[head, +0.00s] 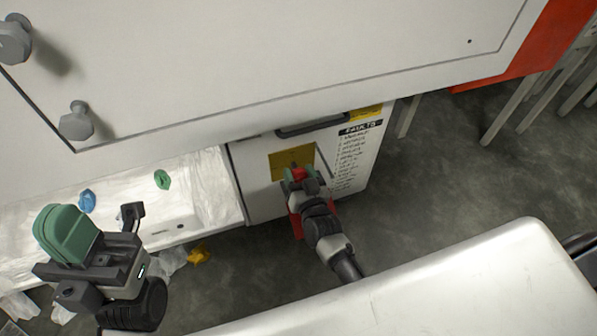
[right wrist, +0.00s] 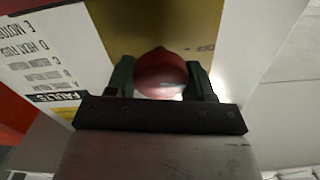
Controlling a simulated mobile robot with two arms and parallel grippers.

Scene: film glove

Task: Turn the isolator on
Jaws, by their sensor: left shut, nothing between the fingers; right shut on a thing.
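The isolator's red knob (right wrist: 161,74) sits on a yellow plate (head: 289,161) on the front of a white cabinet. In the right wrist view the plate carries the word "OFF" to the right of the knob. My right gripper (head: 299,178) is at the plate, its green fingers closed on either side of the knob; the fingers also show in the right wrist view (right wrist: 161,82). The knob's pointing direction is hard to tell. My left gripper (head: 68,232) is shut and empty at the lower left, away from the cabinet.
A black handle (head: 313,125) runs along the cabinet top, and a fault list (head: 357,150) is beside the plate. A white shelf (head: 205,190) holds blue and green crumpled bits. A large white panel overhangs above. A white surface (head: 440,290) fills the lower right.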

